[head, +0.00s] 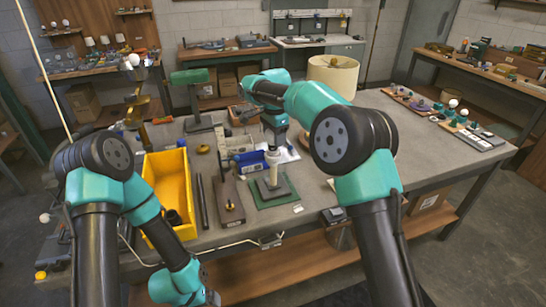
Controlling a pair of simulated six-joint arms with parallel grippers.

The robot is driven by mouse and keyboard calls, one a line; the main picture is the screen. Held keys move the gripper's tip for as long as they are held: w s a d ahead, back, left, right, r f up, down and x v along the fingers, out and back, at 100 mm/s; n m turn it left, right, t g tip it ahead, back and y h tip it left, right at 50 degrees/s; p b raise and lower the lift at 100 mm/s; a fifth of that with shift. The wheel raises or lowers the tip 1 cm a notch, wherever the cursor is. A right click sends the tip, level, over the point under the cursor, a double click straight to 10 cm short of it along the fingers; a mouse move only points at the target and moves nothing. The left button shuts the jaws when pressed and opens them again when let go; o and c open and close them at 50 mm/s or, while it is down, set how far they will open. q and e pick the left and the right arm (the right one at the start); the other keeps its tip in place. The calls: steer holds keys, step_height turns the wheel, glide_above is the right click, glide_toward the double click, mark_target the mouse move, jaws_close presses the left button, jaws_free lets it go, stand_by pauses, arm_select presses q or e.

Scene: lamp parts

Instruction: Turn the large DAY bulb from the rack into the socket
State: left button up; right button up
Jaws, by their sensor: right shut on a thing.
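My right gripper (273,147) points straight down over the middle of the bench, shut on a small pale thing (272,158) that looks like the large DAY bulb. The gripper hides most of it, and any label is too small to read. Right below is a pale upright piece (271,178) on a dark base over a green mat (287,199), which looks like the socket. I cannot tell whether bulb and socket touch. My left gripper (208,298) hangs low at the bottom edge, in front of the bench; its fingers are not clear.
A yellow bin (167,180) stands left on the bench. A long grey-brown block (228,197) and a blue box (250,163) sit beside the mat. A cream lampshade (333,76) stands behind my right arm. Small parts trays (480,142) line the right end; the bench between is clear.

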steer(key=shift+f+m, duration=0.15)
steer(key=shift+m, duration=1.05)
steer(key=shift+s+m, duration=0.1)
steer(key=shift+m, duration=0.9)
steer(key=m, duration=0.3)
steer(key=shift+s+m, duration=0.1)
steer(key=shift+m, duration=0.9)
steer(key=m, duration=0.6)
steer(key=shift+s+m, duration=0.15)
steer(key=shift+m, duration=0.25)
